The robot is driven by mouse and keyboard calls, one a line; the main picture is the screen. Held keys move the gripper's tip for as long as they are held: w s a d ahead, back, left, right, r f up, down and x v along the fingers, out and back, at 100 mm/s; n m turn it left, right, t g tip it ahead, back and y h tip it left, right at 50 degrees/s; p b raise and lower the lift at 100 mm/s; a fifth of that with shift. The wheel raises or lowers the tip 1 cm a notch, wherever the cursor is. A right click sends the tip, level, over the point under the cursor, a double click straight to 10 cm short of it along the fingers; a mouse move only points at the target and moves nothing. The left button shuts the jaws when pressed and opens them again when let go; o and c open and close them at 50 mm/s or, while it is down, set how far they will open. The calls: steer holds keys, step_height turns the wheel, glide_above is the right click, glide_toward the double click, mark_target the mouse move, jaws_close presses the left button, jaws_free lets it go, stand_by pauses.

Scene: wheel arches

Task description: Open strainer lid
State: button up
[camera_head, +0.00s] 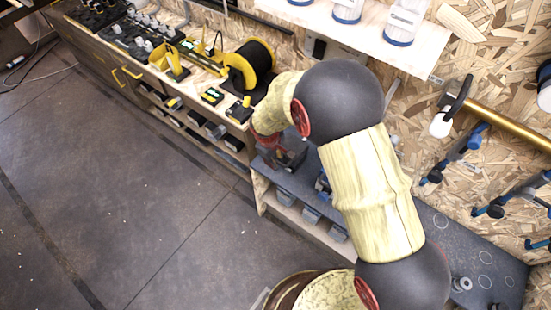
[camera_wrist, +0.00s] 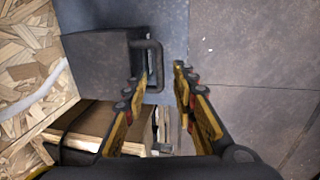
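A dark grey box-like thing (camera_wrist: 95,58) with a dark loop handle (camera_wrist: 157,64) on its right side shows in the wrist view. It may be the strainer with its lid, but I cannot tell where a lid begins. My gripper (camera_wrist: 165,66) is open. Its two yellow-and-black fingers are apart, with the upright bar of the handle between them, nearer the left finger. I cannot tell whether a finger touches the handle. In the head view my arm partly hides a small dark thing (camera_head: 291,157) on the bench, and the gripper is not clear there.
A grey worktop (camera_head: 433,222) runs along the chipboard wall (camera_head: 480,130). A black and yellow spool (camera_head: 249,65) and small tools stand on the bench at the upper left. Grey bins (camera_head: 311,215) sit on a shelf below. The dark floor (camera_head: 150,210) is open at left.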

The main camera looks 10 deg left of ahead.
steer(key=shift+c, duration=1.4)
steer(key=c, duration=0.4)
jaws_close()
